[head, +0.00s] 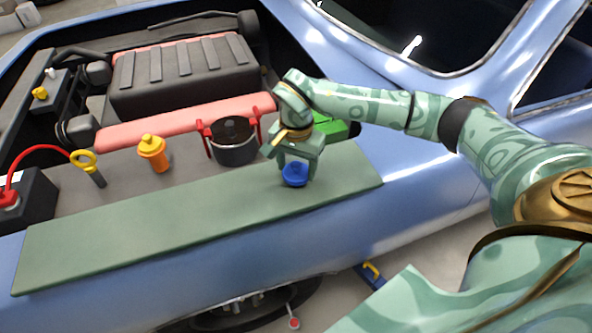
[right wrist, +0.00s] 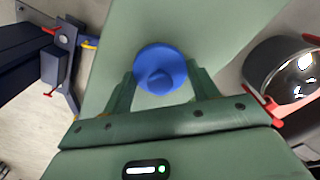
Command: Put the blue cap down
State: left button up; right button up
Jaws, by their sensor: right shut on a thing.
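The blue cap (head: 294,174) is round with a raised knob. It is held between the fingers of my right gripper (head: 297,172), over the green mat (head: 150,233) laid along the car's front edge. In the right wrist view the cap (right wrist: 160,70) sits between the two green fingers (right wrist: 160,88), knob toward the camera, with the mat (right wrist: 225,35) behind it. I cannot tell whether the cap touches the mat. My left gripper is not in view.
A dark pot-like container with red clips (head: 235,150) stands just left of my right gripper. A green block (head: 330,126) lies behind it. Most of the mat is clear.

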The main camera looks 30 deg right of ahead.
aim_at(296, 164)
jog(key=shift+f, duration=0.75)
jog(key=shift+f, duration=0.1)
jog(key=o, duration=1)
jog(key=shift+c, duration=0.2)
notch_tip(296, 164, up, 12)
jog(key=p, duration=0.2)
